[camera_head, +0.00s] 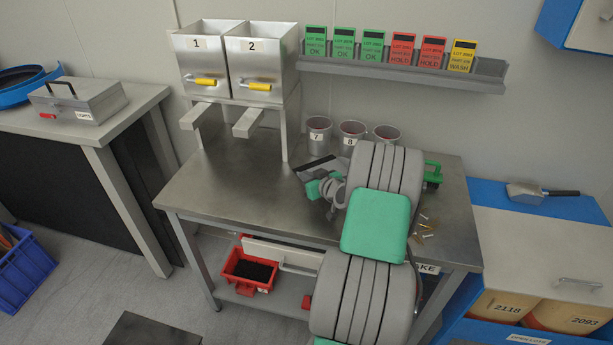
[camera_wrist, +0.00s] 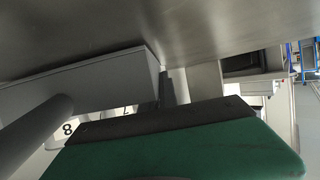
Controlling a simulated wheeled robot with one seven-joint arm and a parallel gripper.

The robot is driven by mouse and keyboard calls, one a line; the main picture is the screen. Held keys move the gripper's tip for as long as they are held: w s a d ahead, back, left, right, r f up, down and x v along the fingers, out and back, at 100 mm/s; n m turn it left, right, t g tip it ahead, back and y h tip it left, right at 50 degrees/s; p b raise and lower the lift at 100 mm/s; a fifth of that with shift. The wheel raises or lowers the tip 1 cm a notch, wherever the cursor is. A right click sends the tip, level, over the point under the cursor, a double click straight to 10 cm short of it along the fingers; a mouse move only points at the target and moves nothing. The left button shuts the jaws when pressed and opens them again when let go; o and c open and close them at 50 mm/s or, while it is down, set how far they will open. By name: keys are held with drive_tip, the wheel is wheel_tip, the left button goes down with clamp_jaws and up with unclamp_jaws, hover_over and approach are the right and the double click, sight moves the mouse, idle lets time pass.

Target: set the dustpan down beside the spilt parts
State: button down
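My gripper (camera_head: 325,187) is over the middle of the steel bench, left of my arm and partly hidden by it. A grey pan with a dark edge, which looks like the dustpan (camera_head: 318,168), is at the gripper, just in front of the numbered cups. In the wrist view the grey pan (camera_wrist: 90,85) and a round grey bar like its handle (camera_wrist: 38,132) show close up. The fingertips are not clear, but the gripper seems shut on the dustpan. The spilt parts (camera_head: 424,224), small and brassy or pale, lie on the bench right of my arm.
Cups (camera_head: 318,135) stand along the bench's back. Two bins (camera_head: 264,62) on a stand fill its back left. A green object (camera_head: 433,172) lies beyond my arm. The bench's front left (camera_head: 235,205) is clear. A scoop with a black handle (camera_head: 525,193) lies on the blue cabinet.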

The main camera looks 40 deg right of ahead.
drive_tip(key=shift+f, duration=0.2)
drive_tip(key=c, duration=1.6)
unclamp_jaws()
drive_tip(key=shift+r, duration=0.1)
drive_tip(key=shift+c, duration=0.2)
